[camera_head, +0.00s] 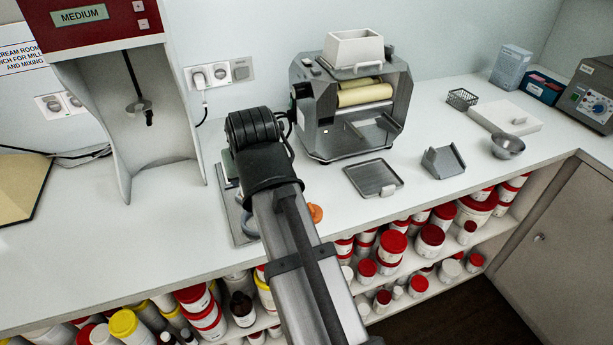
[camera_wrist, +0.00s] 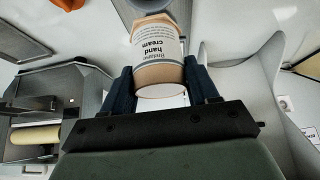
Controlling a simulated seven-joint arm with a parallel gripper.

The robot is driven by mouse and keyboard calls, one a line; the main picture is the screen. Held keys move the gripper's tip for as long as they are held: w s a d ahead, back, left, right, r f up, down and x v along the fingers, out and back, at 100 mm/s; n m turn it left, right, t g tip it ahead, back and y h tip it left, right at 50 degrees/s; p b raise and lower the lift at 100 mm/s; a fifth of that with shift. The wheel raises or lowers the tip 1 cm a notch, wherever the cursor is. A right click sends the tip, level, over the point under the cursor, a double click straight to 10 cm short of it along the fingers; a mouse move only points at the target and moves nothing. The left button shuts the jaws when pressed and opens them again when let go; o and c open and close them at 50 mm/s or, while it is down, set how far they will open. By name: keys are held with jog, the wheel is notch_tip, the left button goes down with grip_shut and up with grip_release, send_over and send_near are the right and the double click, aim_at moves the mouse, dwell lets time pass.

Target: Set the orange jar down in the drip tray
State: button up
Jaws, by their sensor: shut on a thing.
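My gripper (camera_wrist: 160,85) is shut on a peach-orange jar (camera_wrist: 155,70) with a grey and white "hand cream" label, one finger on each side. The jar's pale round end faces the wrist camera. In the head view my arm hides the jar and the fingers. The drip tray seems to be the flat grey tray (camera_head: 374,178) with a raised rim, on the bench in front of the roller mill. It looks empty. It also shows at the left of the wrist view (camera_wrist: 32,104), apart from the jar.
The roller mill (camera_head: 350,105) stands behind the tray. A grey angled holder (camera_head: 443,162) and a metal bowl (camera_head: 507,146) are to its right. A small orange thing (camera_head: 315,212) lies near the bench's front edge beside my arm. A tall white machine (camera_head: 130,110) stands left.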

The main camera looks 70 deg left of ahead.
jog(key=w+a+r, duration=0.2)
jog(key=w, duration=0.7)
jog(key=w+a+r, duration=0.2)
jog(key=w+a, duration=0.1)
jog(key=w, duration=0.6)
notch_tip(320, 180, up, 3)
send_over(374, 178)
notch_tip(374, 178, down, 18)
jog(key=shift+a+r, duration=0.1)
jog(key=shift+r, duration=0.1)
jog(key=o, duration=1)
jog(key=shift+f, duration=0.1)
jog(key=v, duration=1.2)
